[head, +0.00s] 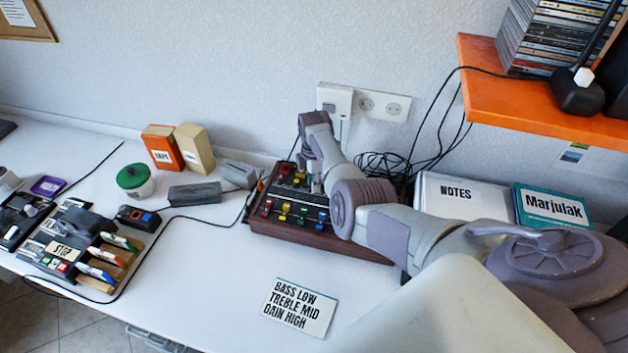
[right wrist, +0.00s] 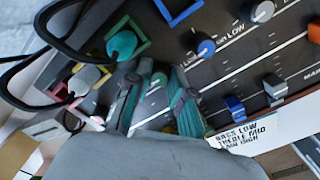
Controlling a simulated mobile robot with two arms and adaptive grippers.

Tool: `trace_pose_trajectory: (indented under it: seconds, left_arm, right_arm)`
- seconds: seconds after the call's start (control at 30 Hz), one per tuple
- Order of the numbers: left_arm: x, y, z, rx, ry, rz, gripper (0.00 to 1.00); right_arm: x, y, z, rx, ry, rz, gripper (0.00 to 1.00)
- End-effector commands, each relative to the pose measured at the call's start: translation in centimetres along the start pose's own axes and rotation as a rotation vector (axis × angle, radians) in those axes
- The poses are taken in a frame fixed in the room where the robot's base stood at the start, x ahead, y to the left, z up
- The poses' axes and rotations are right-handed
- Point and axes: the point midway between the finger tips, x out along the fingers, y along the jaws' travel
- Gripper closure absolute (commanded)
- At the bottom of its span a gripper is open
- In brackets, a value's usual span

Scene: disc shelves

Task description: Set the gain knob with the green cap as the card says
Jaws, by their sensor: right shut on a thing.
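The card (head: 299,306) lies on the white table in front of the mixer and reads "BASS LOW, TREBLE MID, GAIN HIGH". The mixer (head: 316,235) is a dark panel in a brown case with rows of coloured knobs and sliders. My right gripper (head: 312,185) reaches down onto its panel. In the right wrist view the two fingers (right wrist: 160,92) are closed around a small green-capped knob (right wrist: 159,79). Its pointer and setting are mostly hidden by the fingers. The card also shows in the right wrist view (right wrist: 240,135). My left gripper is not in view.
A blue knob (right wrist: 205,46) and a teal cable plug (right wrist: 122,43) are close to the fingers. Grey blocks (head: 195,193) stand left of the mixer. A NOTES binder (head: 462,198) is at right. An orange shelf (head: 520,105) overhangs the right side. The front table is clear around the card.

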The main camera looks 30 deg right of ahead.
Motion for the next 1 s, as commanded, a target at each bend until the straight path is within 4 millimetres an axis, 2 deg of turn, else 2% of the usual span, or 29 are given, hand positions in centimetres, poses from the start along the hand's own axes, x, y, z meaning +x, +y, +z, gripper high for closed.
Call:
trace_pose_trajectory:
  seconds: [0.3,1.0]
  left_arm:
    - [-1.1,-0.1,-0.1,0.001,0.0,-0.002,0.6]
    - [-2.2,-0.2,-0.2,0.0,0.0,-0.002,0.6]
  right_arm:
    - [-0.1,-0.1,0.0,0.294,-0.001,-0.001,1.0]
    - [-0.1,-0.1,0.0,0.959,-0.001,0.0,1.0]
